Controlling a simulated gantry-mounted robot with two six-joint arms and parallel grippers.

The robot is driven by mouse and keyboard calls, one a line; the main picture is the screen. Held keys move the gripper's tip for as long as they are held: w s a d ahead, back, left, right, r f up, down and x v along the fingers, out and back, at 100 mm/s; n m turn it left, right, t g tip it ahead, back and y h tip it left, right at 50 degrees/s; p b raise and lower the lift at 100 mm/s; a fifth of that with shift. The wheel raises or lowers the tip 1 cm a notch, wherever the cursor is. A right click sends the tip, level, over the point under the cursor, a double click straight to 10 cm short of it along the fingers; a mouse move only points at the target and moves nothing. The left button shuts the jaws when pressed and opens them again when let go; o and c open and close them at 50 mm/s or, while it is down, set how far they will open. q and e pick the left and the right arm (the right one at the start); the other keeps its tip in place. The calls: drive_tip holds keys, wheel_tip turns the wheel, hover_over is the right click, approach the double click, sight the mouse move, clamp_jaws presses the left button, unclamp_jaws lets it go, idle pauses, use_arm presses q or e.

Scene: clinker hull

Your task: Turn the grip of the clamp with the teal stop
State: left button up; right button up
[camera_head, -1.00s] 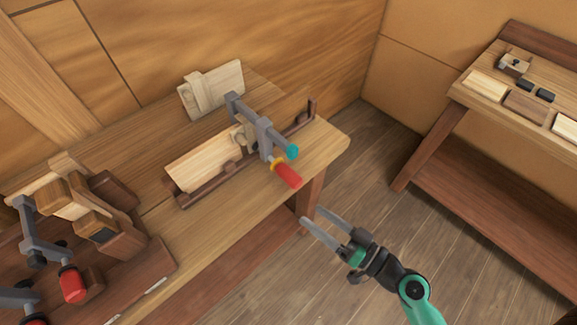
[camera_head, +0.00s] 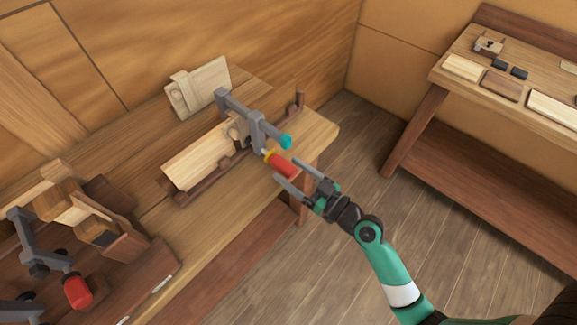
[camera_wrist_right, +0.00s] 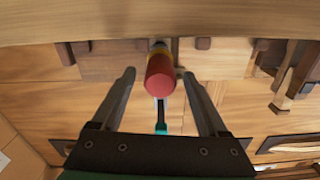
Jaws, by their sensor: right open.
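The clamp (camera_head: 257,130) is grey, with a teal stop (camera_head: 286,142) at its bar end and a red grip (camera_head: 281,165) with a yellow collar. It is set over the pale plank in the brown cradle. My right gripper (camera_head: 295,174) is open, with its fingertips close to the red grip in the head view. In the right wrist view the red grip (camera_wrist_right: 160,78) lies between the two open fingers, apart from both, with the teal stop (camera_wrist_right: 161,128) showing below it. My left gripper is not in view.
The pale plank (camera_head: 195,160) lies in the dark cradle (camera_head: 205,186) on the bench. Other clamps with red grips (camera_head: 77,291) and wooden blocks (camera_head: 75,208) stand at the left. A second bench (camera_head: 480,125) is at the right. Open floor lies between the benches.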

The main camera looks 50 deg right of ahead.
drive_tip(key=shift+w, duration=0.65)
clamp_jaws()
drive_tip(key=shift+m, duration=0.3)
drive_tip(key=shift+m, duration=2.5)
unclamp_jaws()
